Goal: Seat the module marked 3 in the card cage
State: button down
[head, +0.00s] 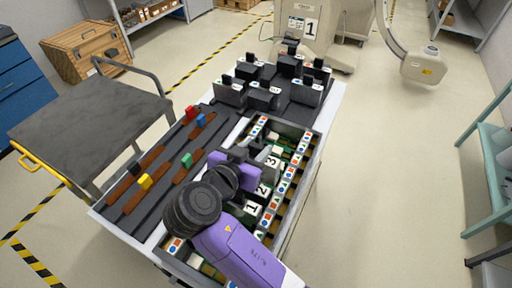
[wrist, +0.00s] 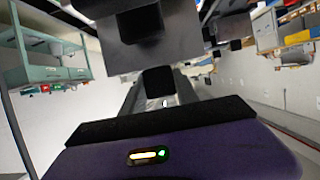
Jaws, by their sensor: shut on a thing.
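The module marked 3 (head: 273,161) shows its white numbered face at the card cage, just right of my gripper. My purple gripper (head: 240,162) is shut on a dark part that appears to belong to this module. In the wrist view a dark grey block (wrist: 165,48) with a black knob fills the top, beyond the dark finger bar. The card cage (head: 313,140) runs lengthwise along the cart's right side, with rows of coloured symbol labels. White faces marked 1 (head: 251,208) and 2 (head: 262,190) sit nearer. My arm hides the module's lower part, so its seating depth cannot be told.
Several dark modules stand on a tray (head: 300,112) at the cart's far end. Brown strips with red (head: 191,112), blue, green and yellow (head: 145,181) pieces lie left of the cage. A grey trolley (head: 85,118) stands left. The floor right of the cart is clear.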

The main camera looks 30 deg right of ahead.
jog(key=shift+f+b, duration=2.15)
jog(key=shift+f, duration=0.5)
jog(key=shift+r, duration=0.25)
